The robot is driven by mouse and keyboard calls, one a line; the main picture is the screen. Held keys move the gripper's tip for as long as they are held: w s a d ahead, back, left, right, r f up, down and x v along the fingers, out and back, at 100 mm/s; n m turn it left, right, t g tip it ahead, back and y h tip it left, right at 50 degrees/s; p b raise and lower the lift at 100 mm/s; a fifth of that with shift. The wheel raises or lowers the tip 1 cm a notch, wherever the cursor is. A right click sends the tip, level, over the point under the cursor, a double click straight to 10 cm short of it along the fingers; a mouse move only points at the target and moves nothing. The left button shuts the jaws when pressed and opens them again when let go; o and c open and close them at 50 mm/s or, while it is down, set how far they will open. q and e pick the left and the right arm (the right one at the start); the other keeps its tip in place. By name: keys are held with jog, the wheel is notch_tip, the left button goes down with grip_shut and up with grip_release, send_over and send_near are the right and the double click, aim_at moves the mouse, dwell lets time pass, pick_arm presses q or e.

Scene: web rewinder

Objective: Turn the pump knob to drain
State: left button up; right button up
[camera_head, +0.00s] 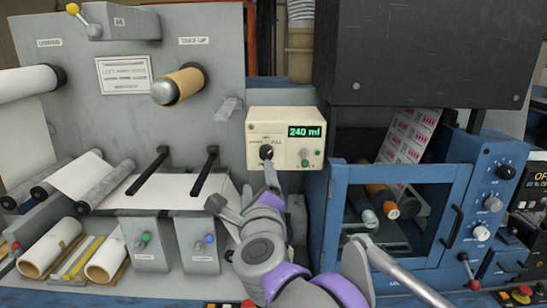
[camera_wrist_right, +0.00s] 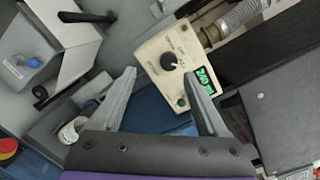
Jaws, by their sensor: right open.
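The pump is a cream box (camera_head: 286,138) on the machine front, with a green display reading 240 ml. Its black pump knob (camera_head: 266,152) sits on the left of the face, with a small label reading FILL to its upper right. The knob also shows in the right wrist view (camera_wrist_right: 169,61), with a pale pointer mark. My right gripper (camera_head: 243,190) is open and empty, below and in front of the pump. In the right wrist view, its fingertips (camera_wrist_right: 160,75) are spread with the knob between and beyond them; contact is not visible. My left gripper is not in view.
A smaller grey-green knob (camera_head: 304,157) sits right of the pump knob. A blue-framed guard door (camera_head: 398,174) stands to the right. Two dark bars (camera_head: 205,170) project on the left, near rollers (camera_head: 105,185) and a take-up core (camera_head: 180,86).

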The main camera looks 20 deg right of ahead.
aim_at(267, 155)
jog(key=w+d, duration=0.1)
jog(key=w, duration=0.2)
jog(key=w+d+m+h+p, duration=0.1)
jog(key=w+d, duration=0.1)
jog(key=w, duration=0.1)
jog(key=w+d+m, duration=0.1)
jog(key=w, duration=0.3)
jog(key=shift+w+d+r+g+p, duration=0.1)
jog(key=shift+d+r+g+p, duration=0.2)
jog(key=shift+d, duration=0.05)
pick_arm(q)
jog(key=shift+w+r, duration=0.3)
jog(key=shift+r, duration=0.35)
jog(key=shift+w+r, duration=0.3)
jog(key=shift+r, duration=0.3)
pick_arm(e)
grip_shut()
